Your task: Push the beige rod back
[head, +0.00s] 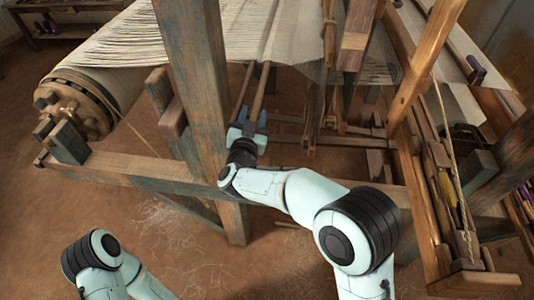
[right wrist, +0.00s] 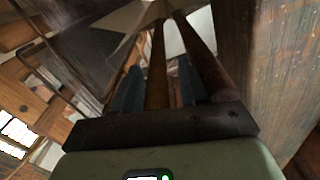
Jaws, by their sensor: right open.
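Two brownish rods, one (head: 243,90) on the left and one (head: 261,90) on the right, run down from under the cloth toward my right gripper (head: 252,116). I cannot tell by colour which is the beige rod. The right gripper is open, with its blue-grey fingers pointing up into the loom. In the right wrist view one rod (right wrist: 157,62) lies between the two fingers (right wrist: 157,92), and the other rod (right wrist: 203,55) passes by the right finger. Contact between fingers and rods cannot be told. My left gripper is out of the picture; only its arm shows at lower left.
A thick wooden post (head: 205,90) stands just left of the right gripper; it is close on the right in the wrist view (right wrist: 285,70). A horizontal beam (head: 120,168) runs below. White cloth (head: 235,35) hangs above. The floor (head: 190,265) in front is clear.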

